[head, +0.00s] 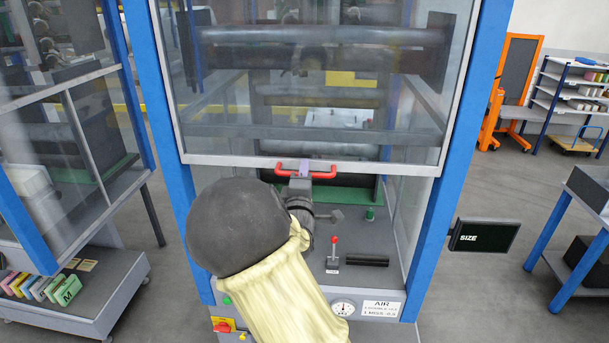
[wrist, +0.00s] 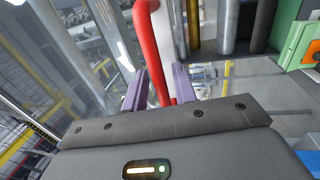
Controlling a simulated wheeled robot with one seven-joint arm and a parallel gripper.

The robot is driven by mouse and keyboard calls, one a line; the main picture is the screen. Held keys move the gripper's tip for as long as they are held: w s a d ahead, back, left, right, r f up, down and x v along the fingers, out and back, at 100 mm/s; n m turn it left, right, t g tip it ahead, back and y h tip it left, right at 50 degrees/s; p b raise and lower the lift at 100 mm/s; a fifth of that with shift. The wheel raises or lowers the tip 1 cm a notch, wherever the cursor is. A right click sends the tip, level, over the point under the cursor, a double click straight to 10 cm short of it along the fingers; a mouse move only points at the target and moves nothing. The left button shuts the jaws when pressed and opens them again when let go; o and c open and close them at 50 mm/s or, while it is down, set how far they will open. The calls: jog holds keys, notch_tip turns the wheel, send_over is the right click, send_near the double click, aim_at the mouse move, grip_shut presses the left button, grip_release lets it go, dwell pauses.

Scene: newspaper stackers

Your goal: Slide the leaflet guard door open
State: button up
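The guard door (head: 318,95) is a tall clear panel in a light grey frame, set between blue posts. Its bottom edge stands above the machine's deck, with a gap below it. A red handle (head: 323,175) sits at the middle of that edge. My gripper (head: 304,168) reaches up to the handle from the front. My arm hides part of the deck.
A small red-knobbed lever (head: 334,250) and a black bar (head: 367,260) are on the deck. An air gauge panel (head: 378,308) is on the front. A "SIZE" screen (head: 484,236) juts out at right. Another glazed machine stands left. Floor (head: 475,290) is clear at right.

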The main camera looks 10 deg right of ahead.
jog(key=shift+s+f, duration=0.1)
jog(key=b+v, duration=0.8)
jog(key=v, duration=0.9)
jog(key=shift+s+a, duration=0.1)
